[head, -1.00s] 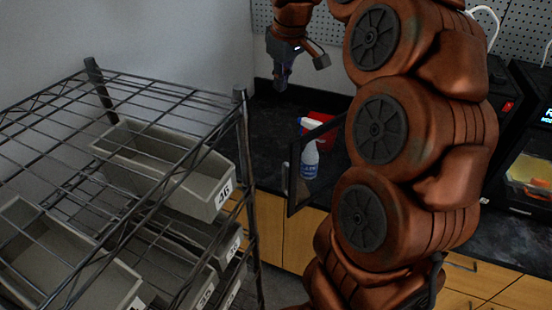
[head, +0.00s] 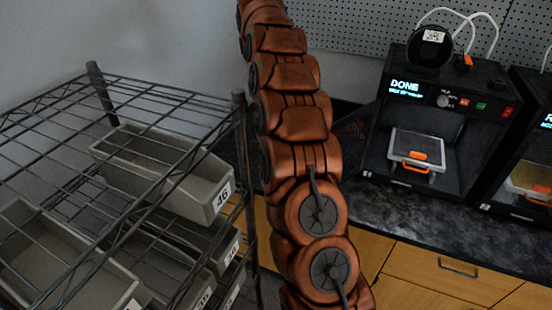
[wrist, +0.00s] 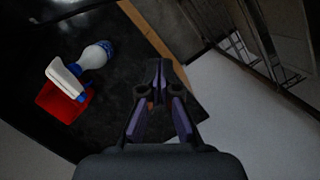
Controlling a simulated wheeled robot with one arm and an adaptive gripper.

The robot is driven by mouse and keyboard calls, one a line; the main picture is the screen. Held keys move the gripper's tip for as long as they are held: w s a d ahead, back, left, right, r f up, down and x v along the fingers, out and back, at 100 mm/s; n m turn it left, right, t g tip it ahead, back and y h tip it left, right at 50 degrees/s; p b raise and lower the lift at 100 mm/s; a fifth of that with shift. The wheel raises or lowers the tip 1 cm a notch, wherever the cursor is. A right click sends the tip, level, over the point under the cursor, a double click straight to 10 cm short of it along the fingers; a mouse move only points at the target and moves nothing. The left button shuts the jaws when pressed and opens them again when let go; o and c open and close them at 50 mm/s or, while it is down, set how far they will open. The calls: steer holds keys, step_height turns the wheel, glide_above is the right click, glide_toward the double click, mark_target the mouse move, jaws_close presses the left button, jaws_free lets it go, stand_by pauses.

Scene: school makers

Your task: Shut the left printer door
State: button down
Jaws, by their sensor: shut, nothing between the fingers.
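The left printer (head: 440,110) stands on the dark counter in the head view, with a lit DONE display. Its front is open and a bed with an orange clip shows inside. Its door is mostly hidden behind my arm in the head view; a dark framed edge (head: 360,125) left of the printer may be part of it. My gripper is outside the head view. In the wrist view my gripper (wrist: 158,72) is shut and empty, above the counter's front edge. I cannot tell whether it touches the door.
A wire rack (head: 150,84) with grey bins (head: 218,188) stands at the left, close to my arm. A second printer (head: 530,150) is at the right edge. In the wrist view a spray bottle (wrist: 95,55) and a red object (wrist: 62,102) are on the counter.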

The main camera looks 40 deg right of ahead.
steer(key=s+f+b, duration=0.3)
steer(key=s+f, duration=0.3)
steer(key=f, duration=0.3)
steer(key=shift+s+a+f, duration=0.15)
steer(key=shift+a+f, duration=0.25)
stand_by(0.6)
steer(key=shift+s, duration=0.15)
stand_by(0.4)
